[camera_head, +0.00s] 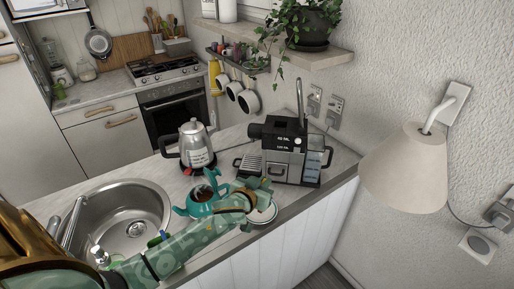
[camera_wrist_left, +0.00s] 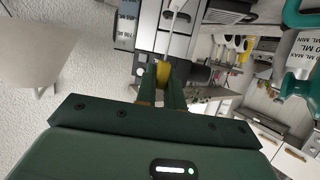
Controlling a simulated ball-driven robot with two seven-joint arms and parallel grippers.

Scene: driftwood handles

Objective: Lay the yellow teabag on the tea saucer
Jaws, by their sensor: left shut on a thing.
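My left gripper (camera_head: 260,188) reaches in from the left over the worktop, just above the tea saucer (camera_head: 264,216). In the left wrist view its two green fingers (camera_wrist_left: 162,92) are shut on a small yellow thing, the yellow teabag (camera_wrist_left: 163,72). The teabag cannot be made out in the head view. The saucer is pale and round and partly hidden under the gripper. A teal teapot (camera_head: 202,194) stands just left of the gripper, partly behind my arm. My right gripper is in neither view.
The coffee machine (camera_head: 290,152) stands close behind the gripper. A steel kettle (camera_head: 194,146) is behind the teapot. The sink (camera_head: 130,215) lies to the left. The worktop's front edge (camera_head: 300,212) runs close by the saucer. A wall lamp (camera_head: 408,165) hangs at right.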

